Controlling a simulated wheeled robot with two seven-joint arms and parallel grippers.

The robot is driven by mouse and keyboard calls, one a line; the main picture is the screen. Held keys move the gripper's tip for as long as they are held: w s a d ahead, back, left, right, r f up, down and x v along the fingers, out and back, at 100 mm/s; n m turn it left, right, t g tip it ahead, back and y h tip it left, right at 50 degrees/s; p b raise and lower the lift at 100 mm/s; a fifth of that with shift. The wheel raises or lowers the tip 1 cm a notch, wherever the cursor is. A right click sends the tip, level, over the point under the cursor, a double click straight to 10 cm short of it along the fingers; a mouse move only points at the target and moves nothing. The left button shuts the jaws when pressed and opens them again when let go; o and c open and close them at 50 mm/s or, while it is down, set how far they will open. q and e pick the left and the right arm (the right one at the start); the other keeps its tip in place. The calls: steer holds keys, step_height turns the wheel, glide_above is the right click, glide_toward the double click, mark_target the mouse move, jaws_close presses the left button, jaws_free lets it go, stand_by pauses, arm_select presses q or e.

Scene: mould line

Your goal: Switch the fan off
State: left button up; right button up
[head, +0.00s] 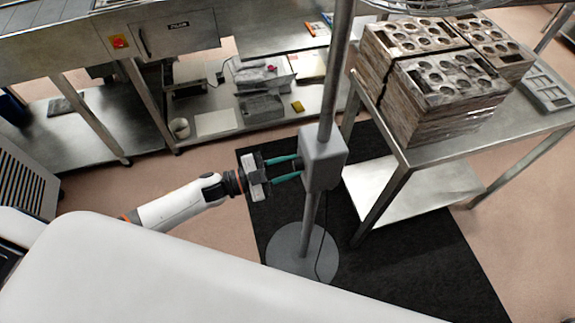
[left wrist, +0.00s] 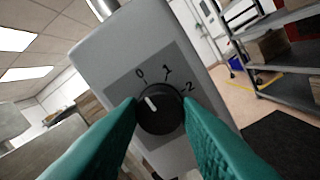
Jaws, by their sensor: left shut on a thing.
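The fan stands on a grey pole (head: 337,75) with a round base (head: 301,253); part of its wire guard (head: 425,6) shows at the top edge. A grey control box (head: 325,158) is fixed to the pole. In the left wrist view, the box (left wrist: 125,50) carries a black round knob (left wrist: 160,110) on a plate marked 0, 1 and 2. The knob's white mark points up and left, towards the 0 side. My left gripper (head: 299,168) has its green fingers on both sides of the knob, shut on it. My right gripper is not in view.
A steel table (head: 470,150) with stacked moulds (head: 450,90) stands just right of the pole. A steel counter with a lower shelf (head: 215,123) runs behind. A black mat (head: 410,250) lies under the fan. A cable hangs from the box.

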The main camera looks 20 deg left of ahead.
arm_select(q)
steer(key=o, duration=1)
steer(key=shift+c, duration=0.2)
steer(key=b+v, duration=0.4)
steer(key=v, duration=0.8)
steer(key=shift+f, duration=0.1)
